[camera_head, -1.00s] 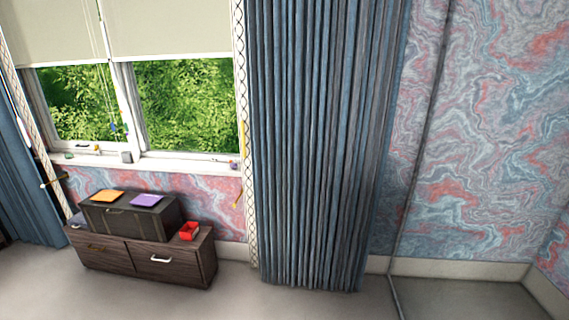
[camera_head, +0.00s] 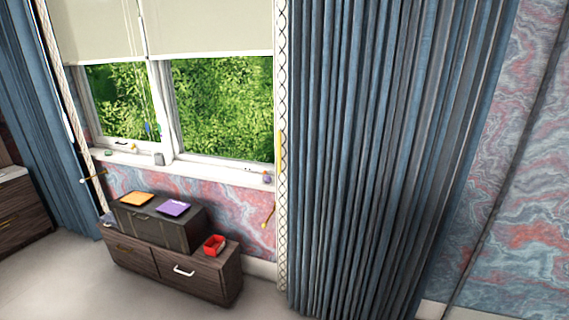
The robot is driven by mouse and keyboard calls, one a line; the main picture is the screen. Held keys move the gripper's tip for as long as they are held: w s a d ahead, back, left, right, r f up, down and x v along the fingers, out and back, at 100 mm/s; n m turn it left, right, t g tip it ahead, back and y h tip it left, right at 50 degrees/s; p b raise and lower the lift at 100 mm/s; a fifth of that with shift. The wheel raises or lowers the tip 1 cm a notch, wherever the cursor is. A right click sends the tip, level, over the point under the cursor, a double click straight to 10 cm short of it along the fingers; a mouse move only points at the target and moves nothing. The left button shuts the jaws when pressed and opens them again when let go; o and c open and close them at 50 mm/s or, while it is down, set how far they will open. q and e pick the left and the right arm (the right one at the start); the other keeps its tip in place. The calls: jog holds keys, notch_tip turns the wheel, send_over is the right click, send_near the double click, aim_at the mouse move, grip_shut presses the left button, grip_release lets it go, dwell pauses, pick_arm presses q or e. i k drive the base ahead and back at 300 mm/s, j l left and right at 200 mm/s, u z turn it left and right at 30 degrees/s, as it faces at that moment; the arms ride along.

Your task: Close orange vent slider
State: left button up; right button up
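An orange flat square piece (camera_head: 137,199) lies on top of a dark box (camera_head: 157,225), left of a purple flat piece (camera_head: 173,208). I cannot tell from here whether the orange piece is the vent slider, or whether it is open or closed. The dark box stands on a low wooden cabinet (camera_head: 207,278) below the window. Neither of my grippers is in view.
A red open container (camera_head: 214,245) sits on the cabinet, right of the box. Small items, including a grey one (camera_head: 159,159), stand on the windowsill. Blue curtains (camera_head: 385,150) hang at right. Another dark cabinet (camera_head: 22,215) stands at far left. The floor (camera_head: 75,285) in front is clear.

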aim_at(264, 172)
jog(key=i+j+u, duration=0.1)
jog(key=i, duration=0.35)
jog(key=i+j+u, duration=0.1)
jog(key=i, duration=0.35)
jog(key=i+j+z, duration=0.1)
jog(key=i+j, duration=0.35)
jog(key=i+j+z, duration=0.1)
jog(key=i+j, duration=0.3)
jog(key=j, duration=0.15)
jog(key=i+j+u, duration=0.2)
jog(key=j, duration=0.15)
jog(key=i+j+u, duration=0.15)
jog(key=j, duration=0.2)
jog(key=i+j+u, duration=0.2)
jog(key=k+j, duration=0.1)
